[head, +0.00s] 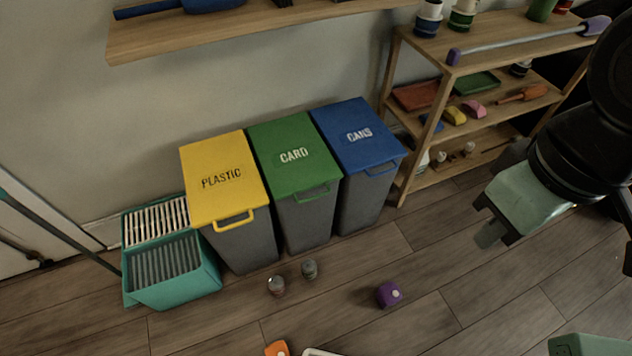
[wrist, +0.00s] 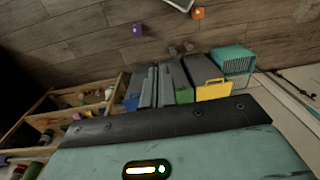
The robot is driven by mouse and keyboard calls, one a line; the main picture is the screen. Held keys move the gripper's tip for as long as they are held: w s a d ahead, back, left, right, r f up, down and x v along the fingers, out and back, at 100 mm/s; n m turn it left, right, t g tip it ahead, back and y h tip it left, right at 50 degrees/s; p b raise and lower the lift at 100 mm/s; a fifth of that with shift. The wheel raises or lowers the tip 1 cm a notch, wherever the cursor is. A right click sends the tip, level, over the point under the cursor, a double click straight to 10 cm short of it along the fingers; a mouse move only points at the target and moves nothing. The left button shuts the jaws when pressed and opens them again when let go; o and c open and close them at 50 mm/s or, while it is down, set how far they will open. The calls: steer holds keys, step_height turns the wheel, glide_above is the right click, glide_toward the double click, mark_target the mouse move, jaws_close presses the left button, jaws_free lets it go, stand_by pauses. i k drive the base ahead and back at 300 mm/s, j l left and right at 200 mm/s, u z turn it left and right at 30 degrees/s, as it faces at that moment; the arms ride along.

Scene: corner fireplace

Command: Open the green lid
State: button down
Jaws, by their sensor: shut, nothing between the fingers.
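The green lid (head: 294,153) marked CARD is closed on the middle of three grey bins, with a green loop handle (head: 312,194) at its front edge. In the wrist view a small part of the green lid (wrist: 185,96) shows past my gripper. The yellow lid (head: 221,178) marked PLASTIC is on its left and the blue lid (head: 357,134) marked CANS on its right, both closed. My gripper (head: 490,227) is shut and empty, well to the right of the bins and apart from them.
A wooden shelf unit (head: 495,45) with tools and cups stands right of the bins. A wall shelf (head: 265,27) hangs above them. A teal crate (head: 176,288) stands at left. Two small jars (head: 276,285), a purple cube (head: 389,295) and an orange block (head: 277,348) lie on the floor.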

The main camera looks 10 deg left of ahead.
mark_target(294, 159)
steer(key=i+l+u, duration=0.1)
steer(key=u, duration=0.3)
steer(key=i+l+u, duration=0.1)
steer(key=l+u, duration=0.15)
steer(key=u, duration=0.15)
steer(key=l+u, duration=0.2)
steer(key=u, duration=0.2)
steer(key=i, duration=0.05)
